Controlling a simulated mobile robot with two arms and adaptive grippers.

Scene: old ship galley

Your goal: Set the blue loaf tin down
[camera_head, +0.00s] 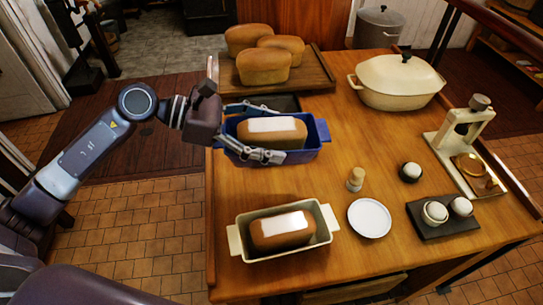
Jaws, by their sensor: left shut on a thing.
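The blue loaf tin (318,132) is at the left side of the wooden table top, with a brown loaf bearing a white patch (272,126) inside. My left gripper (282,135) reaches in from the left, one finger along the tin's far side and one along its near side, shut on it. The tin looks level. I cannot tell whether its base touches the table. A dark flat mat or tray (284,102) shows partly just behind it. My right gripper is not in view.
A cream tin with a loaf (330,216) stands nearer the front. A wooden tray with loaves (320,78) is behind. A cream lidded pot (400,94), a white plate (370,219) and a small shaker (355,179) stand rightward. Bare table lies right of the blue tin.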

